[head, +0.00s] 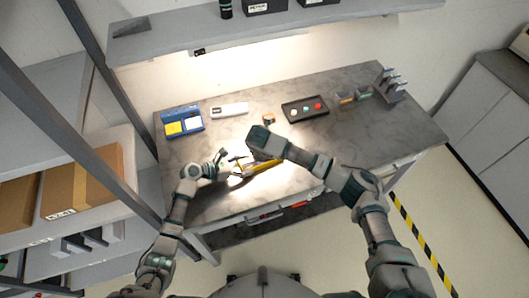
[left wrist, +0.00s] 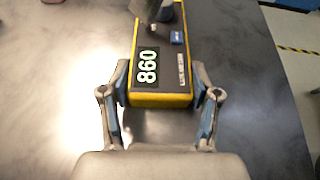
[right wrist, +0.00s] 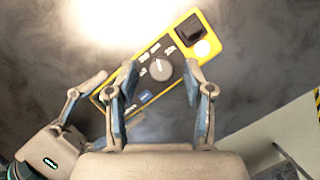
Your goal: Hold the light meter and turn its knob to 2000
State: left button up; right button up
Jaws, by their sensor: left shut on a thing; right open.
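The light meter (head: 264,167) is a yellow-edged black box lying or held low over the near left part of the table. My left gripper (left wrist: 161,92) is shut on its display end; the display (left wrist: 148,66) reads 860. In the right wrist view the dark round knob (right wrist: 160,69) shows a pale mark pointing roughly up; the small labels around it are too blurred to read. My right gripper (right wrist: 160,76) is open above the meter, its fingers on either side of the knob, with no clear contact. In the head view the right hand partly hides the meter.
On the grey table (head: 350,150) stand a blue bin (head: 182,121), a white device (head: 229,110), a small orange item (head: 269,118), a button box (head: 305,108) and a dark rack (head: 390,85). A shelf cart (head: 75,185) stands left.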

pick_arm(q)
jog(key=shift+f, duration=0.1)
pick_arm(e)
jog(key=d+v, duration=0.1)
jog(key=v, duration=0.9)
jog(key=shift+s+a+r, duration=0.2)
jog(key=shift+a+r, duration=0.2)
jog(key=shift+a, duration=0.1)
pick_arm(q)
jog(key=o, duration=1.4)
jog(key=shift+a, duration=0.1)
